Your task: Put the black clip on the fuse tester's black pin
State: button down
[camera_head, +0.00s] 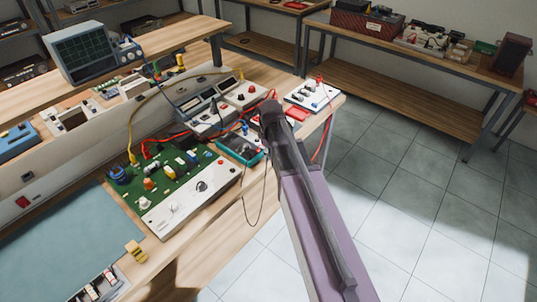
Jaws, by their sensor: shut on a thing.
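My gripper (270,108) is at the far end of my arm, over the right part of the bench. Its fingertips are mostly hidden behind its own dark body. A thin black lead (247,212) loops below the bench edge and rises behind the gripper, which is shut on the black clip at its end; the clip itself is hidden. What appears to be the fuse tester, a white box (300,99), stands at the bench's right end, just right of the gripper. A red clip (319,79) sits on top of it. I cannot make out its black pin.
A teal meter (232,142) lies left of the gripper. A green circuit board (160,180) with a white panel and grey instruments (197,106) stand further left. A red lead (328,135) hangs off the bench's right end. Tiled floor (400,170) is clear at right.

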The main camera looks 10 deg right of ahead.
jog(key=shift+r+p, duration=0.45)
jog(key=shift+r+p, duration=2.8)
jog(key=shift+r, duration=0.25)
jog(key=shift+s+d, duration=0.15)
